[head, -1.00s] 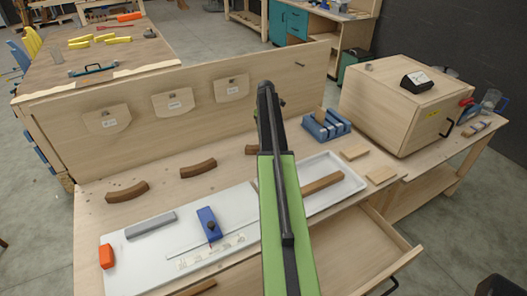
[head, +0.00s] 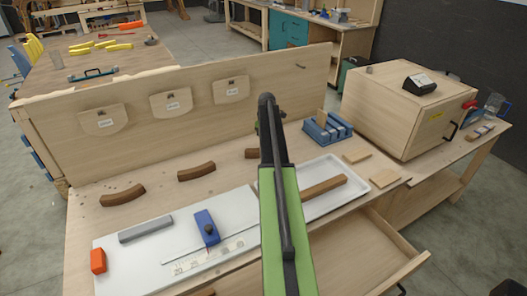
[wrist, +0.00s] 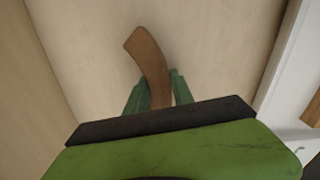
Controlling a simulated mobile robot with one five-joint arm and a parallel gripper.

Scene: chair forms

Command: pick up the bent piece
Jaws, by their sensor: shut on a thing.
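A brown bent piece (wrist: 148,60) lies between the green fingers of my gripper (wrist: 158,90) in the wrist view. The gripper is shut on its near part, and the far end sticks out beyond the fingertips. Pale wood lies beneath; I cannot tell whether the piece touches it. Two more bent pieces, one in the middle (head: 197,172) and one at the left (head: 122,195), lie on the bench.
An upright wooden panel (head: 215,125) stands behind the pieces. A white tray (head: 345,195) with a wooden bar (head: 323,188) is right of my arm. A blue slotted block (head: 327,128) stands behind it. A white board (head: 140,262) lies front left. An open drawer (head: 360,245) juts out in front.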

